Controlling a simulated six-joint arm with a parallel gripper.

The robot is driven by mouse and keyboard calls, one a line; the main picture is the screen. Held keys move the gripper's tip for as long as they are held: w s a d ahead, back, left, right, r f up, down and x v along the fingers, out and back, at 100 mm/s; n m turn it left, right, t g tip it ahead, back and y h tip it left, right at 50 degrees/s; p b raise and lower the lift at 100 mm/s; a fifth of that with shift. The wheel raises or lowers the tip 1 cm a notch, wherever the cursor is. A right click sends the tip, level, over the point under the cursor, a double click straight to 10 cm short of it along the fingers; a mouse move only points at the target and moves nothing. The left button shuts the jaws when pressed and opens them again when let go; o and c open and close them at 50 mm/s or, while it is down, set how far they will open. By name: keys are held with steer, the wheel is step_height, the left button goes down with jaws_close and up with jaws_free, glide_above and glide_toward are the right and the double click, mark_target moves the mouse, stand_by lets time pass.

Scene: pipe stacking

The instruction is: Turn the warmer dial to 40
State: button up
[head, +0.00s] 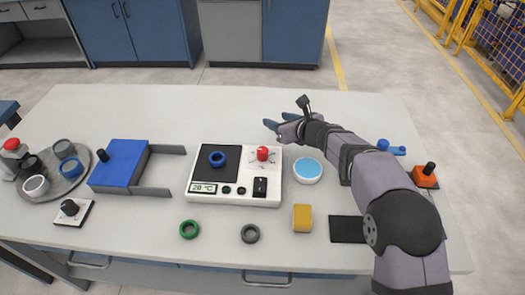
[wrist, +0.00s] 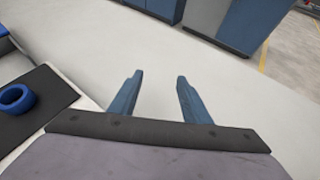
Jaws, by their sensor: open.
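The white warmer (head: 235,196) stands in the middle of the table. Its black plate (head: 209,172) bears a blue ring (head: 218,158), and its display (head: 203,188) appears to read 20 °C. The red dial (head: 262,153) is at the back right of its top, with marks around it too small to read. My gripper (head: 284,122) is open and empty, behind and slightly right of the dial, apart from it. In the wrist view my gripper (wrist: 160,76) has bare table between its fingers. The blue ring (wrist: 17,98) shows at left there; the dial is not in that view.
A yellow block (head: 302,218), a green ring (head: 189,229) and a grey ring (head: 250,233) lie in front. The table behind the warmer is clear.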

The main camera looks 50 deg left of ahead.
mark_target(265, 150)
steer(key=s+d+n+g, duration=0.1)
steer(key=d+n+g, duration=0.1)
steer(key=s+d+r+n+g, duration=0.1)
steer(key=d+n+g, duration=0.1)
steer(key=d, duration=0.1)
steer(key=s+d+n+g+y, duration=0.1)
steer(key=d, duration=0.2)
steer(key=shift+s+d+r+n+g, duration=0.1)
steer(key=shift+s+r+n+g, duration=0.15)
steer(key=shift+n+g, duration=0.15)
steer(key=s+d, duration=0.1)
steer(key=s+d+n+g, duration=0.1)
steer(key=s, duration=0.1)
steer(key=s+d+g+b, duration=0.1)
steer(key=shift+s+d+n+h, duration=0.1)
steer(key=shift+s+n+h, duration=0.3)
steer(key=shift+p+x, duration=0.75)
steer(key=shift+x, duration=2.95)
steer(key=shift+s+r, duration=0.1)
steer(key=shift+r, duration=0.05)
steer(key=shift+c, duration=0.3)
steer(key=c, duration=1)
